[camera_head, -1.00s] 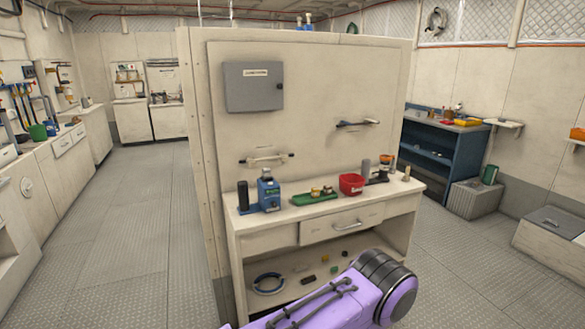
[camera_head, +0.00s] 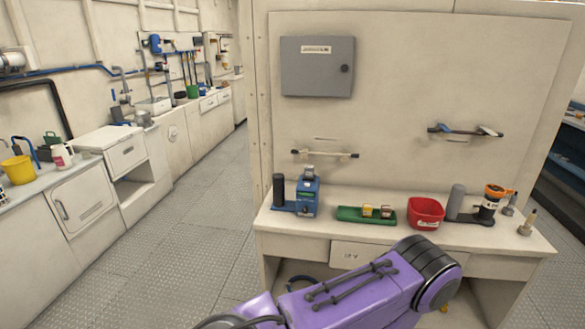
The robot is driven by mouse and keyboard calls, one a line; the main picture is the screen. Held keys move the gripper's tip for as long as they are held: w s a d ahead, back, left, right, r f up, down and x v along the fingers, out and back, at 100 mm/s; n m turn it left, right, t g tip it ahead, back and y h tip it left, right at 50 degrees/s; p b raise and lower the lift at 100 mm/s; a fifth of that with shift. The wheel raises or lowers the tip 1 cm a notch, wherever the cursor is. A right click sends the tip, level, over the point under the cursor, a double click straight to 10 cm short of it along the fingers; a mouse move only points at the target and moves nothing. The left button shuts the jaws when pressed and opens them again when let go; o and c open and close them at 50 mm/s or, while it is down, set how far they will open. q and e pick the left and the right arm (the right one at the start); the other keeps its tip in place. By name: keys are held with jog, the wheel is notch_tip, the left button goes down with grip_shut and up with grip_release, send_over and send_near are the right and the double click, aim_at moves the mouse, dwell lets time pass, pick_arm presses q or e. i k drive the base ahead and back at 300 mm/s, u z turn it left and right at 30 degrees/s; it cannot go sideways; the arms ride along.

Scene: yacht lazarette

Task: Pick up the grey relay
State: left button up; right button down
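I cannot make out a grey relay for certain. A green tray (camera_head: 352,216) lies on the bench top and holds small parts. One is a yellowish block (camera_head: 367,210), and beside it at the tray's right end is a small brownish-grey block (camera_head: 386,212), too small to identify. A purple arm link of mine crosses the lower middle in front of the bench and hides part of its drawer and lower shelf. Neither of my grippers is in view.
The bench (camera_head: 300,229) also carries a blue device (camera_head: 307,196) at left, a red bin (camera_head: 426,213), a grey cylinder (camera_head: 457,198) and an orange-topped container (camera_head: 490,203). A grey wall box (camera_head: 318,67) hangs above. The floor (camera_head: 190,240) at left is clear.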

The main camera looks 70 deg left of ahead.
aim_at(309, 169)
jog(key=u, duration=1)
jog(key=i, duration=1)
jog(key=u, duration=1)
